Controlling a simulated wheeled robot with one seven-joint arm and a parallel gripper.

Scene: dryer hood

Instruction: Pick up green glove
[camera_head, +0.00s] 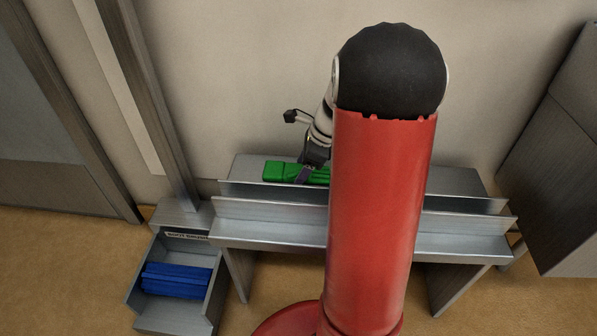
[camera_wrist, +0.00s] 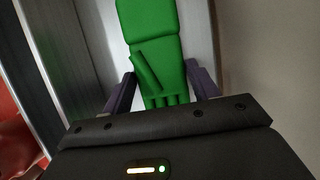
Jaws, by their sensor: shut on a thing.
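The green glove (camera_head: 281,171) lies on the back part of the metal bench, partly hidden behind my red arm in the head view. In the wrist view the glove (camera_wrist: 154,45) runs up from between the fingers, with its finger end nearest my gripper. My gripper (camera_wrist: 160,84) has one purple finger on each side of the glove and is shut on it. In the head view my gripper (camera_head: 304,174) is down at the glove. I cannot tell whether the glove is clear of the bench surface.
The metal bench (camera_head: 262,236) has raised lips along its length. A grey open bin (camera_head: 144,300) with blue items (camera_head: 176,281) stands at the lower left, beside a metal post (camera_head: 150,95). A grey cabinet (camera_head: 562,170) stands at the right. The wall is close behind the bench.

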